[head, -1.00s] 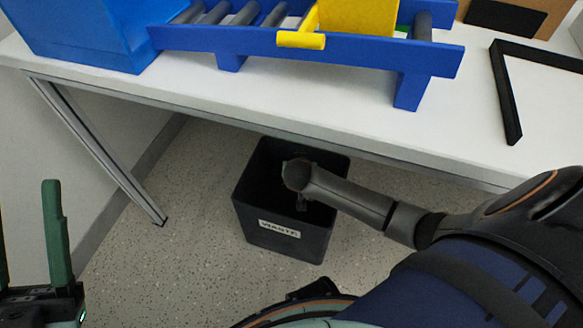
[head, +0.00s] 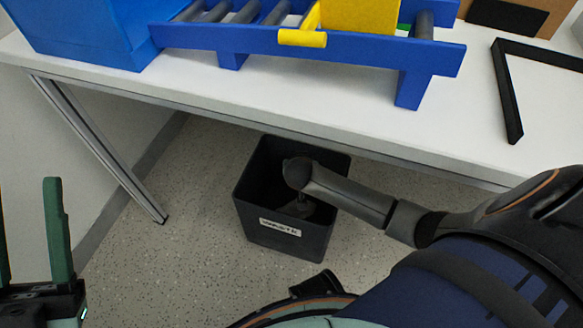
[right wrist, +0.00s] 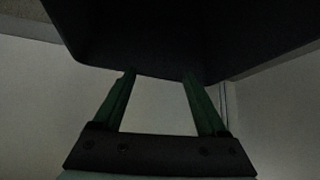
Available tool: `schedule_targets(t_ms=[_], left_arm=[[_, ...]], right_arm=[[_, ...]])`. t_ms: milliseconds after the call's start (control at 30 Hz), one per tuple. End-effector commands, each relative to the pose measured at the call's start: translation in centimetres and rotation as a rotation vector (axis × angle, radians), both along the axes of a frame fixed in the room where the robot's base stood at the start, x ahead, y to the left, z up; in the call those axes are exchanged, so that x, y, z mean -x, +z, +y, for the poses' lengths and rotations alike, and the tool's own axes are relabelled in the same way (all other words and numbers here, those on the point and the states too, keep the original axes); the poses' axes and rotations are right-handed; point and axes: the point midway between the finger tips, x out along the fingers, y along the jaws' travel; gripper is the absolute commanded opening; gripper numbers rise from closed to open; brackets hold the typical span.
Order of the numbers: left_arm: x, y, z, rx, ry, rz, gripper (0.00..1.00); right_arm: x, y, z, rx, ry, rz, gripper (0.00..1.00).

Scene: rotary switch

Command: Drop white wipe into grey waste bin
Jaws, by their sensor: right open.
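The dark grey waste bin (head: 290,248), labelled WASTE, stands on the floor under the table's front edge. My right arm reaches over its opening in the head view, and the arm hides part of the inside. My right gripper (right wrist: 160,74) has its green fingers apart with nothing between them in the right wrist view, with the dark bin beyond the tips. No clearly white wipe shows; a dim greyish shape (head: 308,209) appears in the bin's opening below my wrist, and I cannot tell what it is. My left gripper (head: 28,230) is open and empty at the lower left.
The white table (head: 200,95) runs above and behind the bin. On it are a blue box (head: 90,35), a blue roller rack (head: 370,55) with a yellow piece (head: 358,15), and a black frame (head: 508,100). A metal table leg (head: 110,155) stands left of the bin. Floor left of the bin is clear.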

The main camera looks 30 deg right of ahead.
Motion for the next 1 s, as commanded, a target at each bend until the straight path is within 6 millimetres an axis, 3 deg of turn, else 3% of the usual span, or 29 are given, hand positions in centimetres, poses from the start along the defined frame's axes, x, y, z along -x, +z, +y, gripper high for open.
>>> schedule_targets(t_ms=[133, 367, 633, 1000], left_arm=[[0.0, 0.0, 0.0, 0.001, 0.0, 0.0, 0.5], [0.0, 0.0, 0.0, 0.001, 0.0, 0.0, 0.5], [0.0, 0.3, 0.0, 0.001, 0.001, 0.0, 0.5], [0.1, 4.1, 0.4, 0.012, 0.002, -0.012, 0.5]], right_arm=[[0.0, 0.0, 0.0, 0.0, 0.0, 0.0, 0.75], [0.0, 0.0, 0.0, 0.0, 0.0, 0.0, 1.0], [0.0, 0.2, 0.0, -0.003, 0.0, 0.004, 1.0], [0.4, 1.9, 0.3, -0.054, -0.002, 0.077, 1.0]])
